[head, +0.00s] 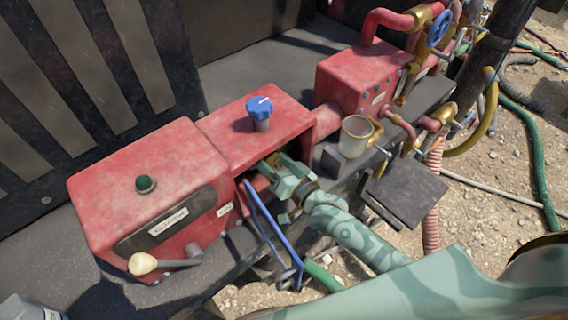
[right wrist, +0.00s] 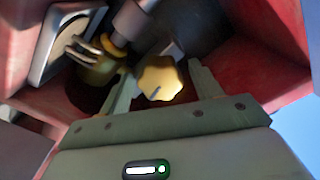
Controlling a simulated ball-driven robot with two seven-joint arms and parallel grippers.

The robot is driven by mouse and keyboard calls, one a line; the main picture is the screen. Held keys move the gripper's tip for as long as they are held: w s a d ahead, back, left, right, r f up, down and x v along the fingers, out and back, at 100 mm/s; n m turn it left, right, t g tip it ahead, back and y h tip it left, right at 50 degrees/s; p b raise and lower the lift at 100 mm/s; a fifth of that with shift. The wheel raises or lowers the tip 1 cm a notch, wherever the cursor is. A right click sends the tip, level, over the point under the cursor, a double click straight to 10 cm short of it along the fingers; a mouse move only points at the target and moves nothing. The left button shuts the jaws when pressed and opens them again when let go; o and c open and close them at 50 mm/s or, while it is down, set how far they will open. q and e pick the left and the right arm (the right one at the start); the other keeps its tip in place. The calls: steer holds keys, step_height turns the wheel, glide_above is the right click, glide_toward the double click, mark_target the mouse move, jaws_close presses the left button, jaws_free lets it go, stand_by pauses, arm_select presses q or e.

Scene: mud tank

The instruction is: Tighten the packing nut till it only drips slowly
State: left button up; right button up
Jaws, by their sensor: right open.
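A yellow, lobed piece with a dark mark on its face, apparently the packing nut (right wrist: 160,79), shows in the right wrist view inside the red pump housing. My right gripper (right wrist: 161,72) is open, with one finger on each side of this piece. I cannot tell whether the fingers touch it. In the head view my right gripper (head: 281,177) reaches into the opening of the red pump housing (head: 262,112), where a bit of brass shows and the piece is mostly hidden. No water drops can be made out. My left gripper is not in view.
A grey shaft (right wrist: 131,18) and brass fitting (right wrist: 96,68) stand left of the yellow piece. A blue knob (head: 260,110) tops the housing. A blue bar frame (head: 266,222) is close to my gripper. A metal mug (head: 354,137) and a dark plate (head: 405,193) lie to its right.

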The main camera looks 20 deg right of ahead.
steer(key=b+v, duration=0.2)
steer(key=v, duration=1.4)
steer(key=s+d+f+n+g+h+b, duration=0.2)
steer(key=s+d+f+g, duration=0.15)
steer(key=f, duration=0.85)
steer(key=s+d+f+n+g+h+b, duration=0.15)
steer(key=s+f, duration=0.25)
steer(key=f, duration=0.8)
steer(key=s+d+f+n+g+h+b, duration=0.1)
steer(key=s+d+f+g+h+b, duration=0.2)
steer(key=f, duration=0.9)
steer(key=s+f+g+b, duration=0.2)
steer(key=s+f+b, duration=0.3)
steer(key=f, duration=0.4)
steer(key=s+f+n+g+b, duration=0.1)
steer(key=s+f+g+b, duration=0.2)
steer(key=s+f+b, duration=0.3)
steer(key=s+a+f+g+b, duration=0.1)
steer(key=s+f+b, duration=0.4)
steer(key=f, duration=0.9)
steer(key=shift+s+g, duration=0.9)
steer(key=shift+s, duration=0.95)
